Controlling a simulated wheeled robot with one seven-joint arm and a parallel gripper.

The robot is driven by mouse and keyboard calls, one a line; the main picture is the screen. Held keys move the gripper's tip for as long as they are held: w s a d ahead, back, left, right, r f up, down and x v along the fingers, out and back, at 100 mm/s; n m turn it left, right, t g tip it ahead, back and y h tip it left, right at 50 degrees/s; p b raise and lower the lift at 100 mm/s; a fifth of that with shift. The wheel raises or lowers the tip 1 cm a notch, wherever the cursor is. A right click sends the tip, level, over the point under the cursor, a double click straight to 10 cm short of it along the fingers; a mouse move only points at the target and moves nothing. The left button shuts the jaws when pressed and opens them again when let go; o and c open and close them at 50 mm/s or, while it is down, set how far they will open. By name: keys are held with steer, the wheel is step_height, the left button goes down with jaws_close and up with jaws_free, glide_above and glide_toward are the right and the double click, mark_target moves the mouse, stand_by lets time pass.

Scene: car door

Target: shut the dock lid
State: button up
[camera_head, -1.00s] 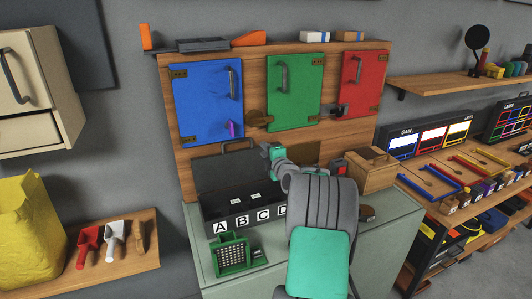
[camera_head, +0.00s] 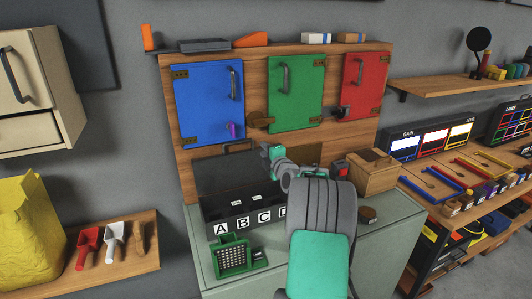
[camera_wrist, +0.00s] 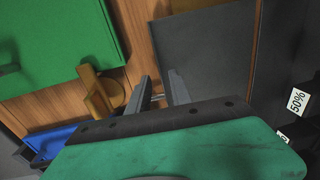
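The dock (camera_head: 240,222) is a dark box on the pale green cabinet top, with letters A, B, C and a partly hidden D on its front. Its dark lid (camera_head: 222,174) stands raised at the back. In the wrist view the lid (camera_wrist: 205,48) is a large dark panel, with part of the dock's inside and a "50%" label at the right. My gripper (camera_head: 268,150) is near the lid's upper right side. In the wrist view my gripper's grey fingers (camera_wrist: 160,78) are apart beside the lid's edge. A small bar shows between them; I cannot tell whether they touch it.
Blue (camera_head: 208,102), green (camera_head: 295,95) and red (camera_head: 364,85) doors are on the wooden panel behind. A brown latch (camera_wrist: 100,95) is close to my gripper. A green basket (camera_head: 234,256) stands before the dock. A wooden box (camera_head: 370,172) is to the right.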

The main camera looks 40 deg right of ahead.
steer(key=shift+w+d+b, duration=0.15)
steer(key=shift+w+b, duration=0.25)
steer(key=shift+w, duration=0.2)
stand_by(0.4)
steer(key=shift+r, duration=0.1)
jaws_close()
